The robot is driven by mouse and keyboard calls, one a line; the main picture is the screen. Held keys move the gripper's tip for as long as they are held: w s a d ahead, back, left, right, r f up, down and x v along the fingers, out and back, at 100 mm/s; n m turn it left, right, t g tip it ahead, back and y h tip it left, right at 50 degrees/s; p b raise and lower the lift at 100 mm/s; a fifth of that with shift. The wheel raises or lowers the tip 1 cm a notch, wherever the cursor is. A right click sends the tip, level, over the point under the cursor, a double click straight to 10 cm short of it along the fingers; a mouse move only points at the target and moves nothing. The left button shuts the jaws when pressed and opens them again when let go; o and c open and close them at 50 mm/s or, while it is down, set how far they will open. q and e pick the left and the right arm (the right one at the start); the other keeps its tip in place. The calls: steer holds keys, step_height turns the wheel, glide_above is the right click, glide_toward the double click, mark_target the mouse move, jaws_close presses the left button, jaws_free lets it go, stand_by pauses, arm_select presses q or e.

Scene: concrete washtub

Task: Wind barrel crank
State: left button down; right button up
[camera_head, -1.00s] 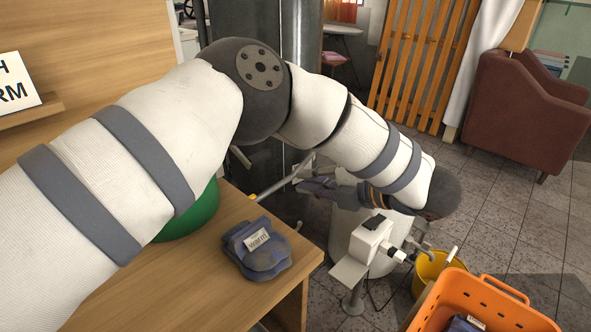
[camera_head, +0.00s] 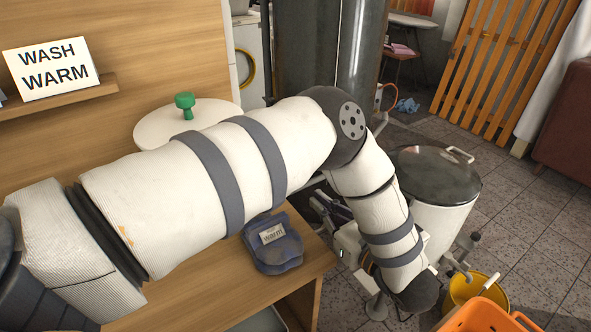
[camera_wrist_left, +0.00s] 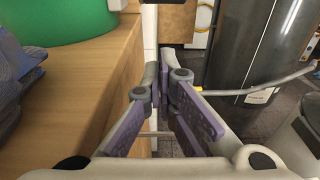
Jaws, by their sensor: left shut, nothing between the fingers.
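A white barrel (camera_head: 437,213) with a dark lid (camera_head: 432,168) and a pale lid handle stands on the tiled floor right of my left arm. A grey bent crank-like piece (camera_head: 462,258) sticks out low beside it; I cannot tell what it joins. My left gripper (camera_head: 324,207) is partly hidden by my forearm, beyond the wooden counter's edge. In the left wrist view its purple-padded fingers (camera_wrist_left: 161,88) are shut with nothing between them. A thin metal rod with a yellow end (camera_wrist_left: 236,92) shows right of the fingers; contact cannot be told. My right gripper is out of view.
A blue folded bundle labelled "warm" (camera_head: 272,245) lies on the wooden counter (camera_head: 225,292). A round white lid with a green knob (camera_head: 185,104) is behind my arm. A dark metal cylinder (camera_head: 330,62) stands behind. A yellow bucket (camera_head: 468,290) and orange basket (camera_head: 484,318) are front right.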

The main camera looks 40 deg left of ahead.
arm_select(q)
steer(key=x, duration=1.3)
steer(key=d+r, duration=0.2)
steer(key=r, duration=0.1)
steer(key=shift+s+d+r+p, duration=0.2)
steer(key=shift+s+d+p, duration=0.05)
steer(key=shift+d+p, duration=0.1)
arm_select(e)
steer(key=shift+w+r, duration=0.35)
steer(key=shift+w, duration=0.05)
